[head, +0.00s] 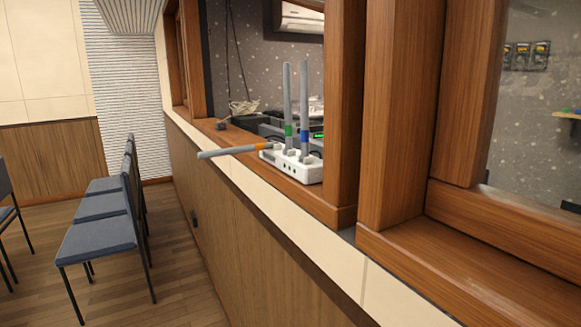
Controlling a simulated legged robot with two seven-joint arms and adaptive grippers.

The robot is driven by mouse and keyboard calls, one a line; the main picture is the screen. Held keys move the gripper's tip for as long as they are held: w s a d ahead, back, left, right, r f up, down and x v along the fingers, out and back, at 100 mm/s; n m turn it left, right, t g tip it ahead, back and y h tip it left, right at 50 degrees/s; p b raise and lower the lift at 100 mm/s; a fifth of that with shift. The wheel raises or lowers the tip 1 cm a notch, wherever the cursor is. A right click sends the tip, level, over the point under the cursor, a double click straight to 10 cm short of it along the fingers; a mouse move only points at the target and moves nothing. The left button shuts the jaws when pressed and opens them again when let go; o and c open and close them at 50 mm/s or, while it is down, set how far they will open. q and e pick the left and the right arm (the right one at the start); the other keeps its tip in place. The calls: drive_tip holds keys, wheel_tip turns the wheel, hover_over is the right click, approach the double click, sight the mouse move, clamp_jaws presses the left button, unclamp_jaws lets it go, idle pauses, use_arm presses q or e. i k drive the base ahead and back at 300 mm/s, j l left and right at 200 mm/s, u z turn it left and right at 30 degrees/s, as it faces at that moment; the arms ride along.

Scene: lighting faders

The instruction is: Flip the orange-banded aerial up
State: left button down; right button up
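The orange-banded aerial (228,152) is a grey rod. It lies nearly level and points left from a small white box (292,168), out over the edge of the window ledge. Its orange band is near the box. A green-banded aerial (288,100) and a blue-banded aerial (304,105) stand upright on the same box. Neither of my grippers is in the head view.
Wooden window posts (391,110) stand to the right of the box. A pale ledge strip (332,261) runs along the wall in front. Blue-grey chairs (98,240) stand on the floor at left. Equipment and cables lie behind the box. The space left of the orange-banded aerial is clear.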

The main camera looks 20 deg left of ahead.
sight(205, 154)
drive_tip(key=i+j+z, duration=0.15)
drive_tip(key=j, duration=0.35)
drive_tip(key=i+j+z, duration=0.1)
drive_tip(key=j, duration=0.4)
drive_tip(key=i+j+z, duration=0.15)
drive_tip(key=j, duration=0.35)
drive_tip(key=j+z, duration=0.15)
drive_tip(key=j, duration=0.35)
